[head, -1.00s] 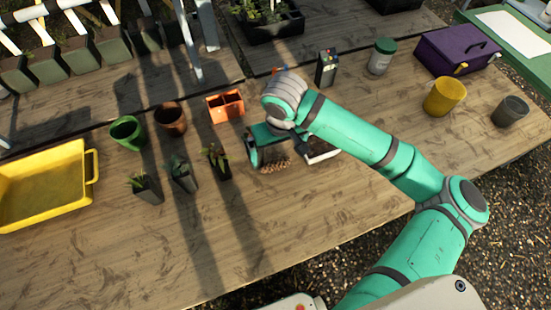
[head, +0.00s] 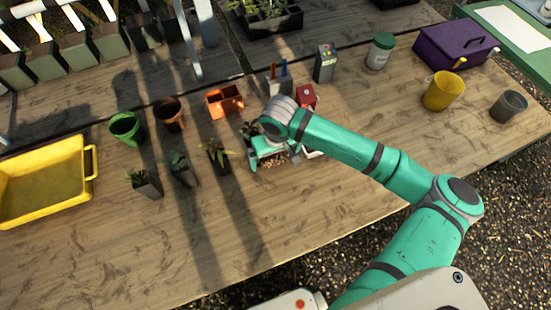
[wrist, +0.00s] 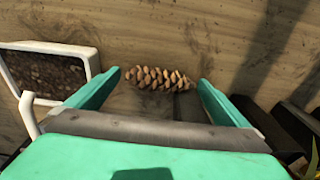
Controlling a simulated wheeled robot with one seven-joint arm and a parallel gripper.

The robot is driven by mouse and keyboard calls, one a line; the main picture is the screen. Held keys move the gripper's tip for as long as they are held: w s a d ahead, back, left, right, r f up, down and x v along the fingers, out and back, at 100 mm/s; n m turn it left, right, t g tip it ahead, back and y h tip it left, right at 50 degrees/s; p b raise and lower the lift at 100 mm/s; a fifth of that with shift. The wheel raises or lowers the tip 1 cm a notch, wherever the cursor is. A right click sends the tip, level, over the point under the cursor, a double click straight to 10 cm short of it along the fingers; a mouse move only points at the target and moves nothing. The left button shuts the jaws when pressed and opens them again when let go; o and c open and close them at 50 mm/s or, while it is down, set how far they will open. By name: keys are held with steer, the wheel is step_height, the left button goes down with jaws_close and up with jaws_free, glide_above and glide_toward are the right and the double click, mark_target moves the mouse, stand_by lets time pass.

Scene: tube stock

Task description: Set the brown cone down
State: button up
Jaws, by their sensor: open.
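The brown cone (wrist: 157,77) lies on its side on the wooden table in the wrist view, its scales showing. My gripper (wrist: 158,80) is open, with one green finger on each side of the cone. A gap shows between the cone and each finger, so they look apart. In the head view my gripper (head: 272,155) is low over the middle of the table, and the brown cone (head: 275,161) shows only in part beneath it.
A white-rimmed tray (wrist: 97,65) with dark contents is close at left in the wrist view. Potted plants (head: 217,157) stand left of my gripper in the head view. An orange planter (head: 224,101), a red box (head: 306,94) and a pen holder (head: 278,84) stand behind. The table front is clear.

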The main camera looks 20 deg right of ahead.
steer(key=shift+c, duration=0.6)
steer(key=c, duration=0.9)
steer(key=shift+o, duration=0.2)
steer(key=shift+r, duration=0.1)
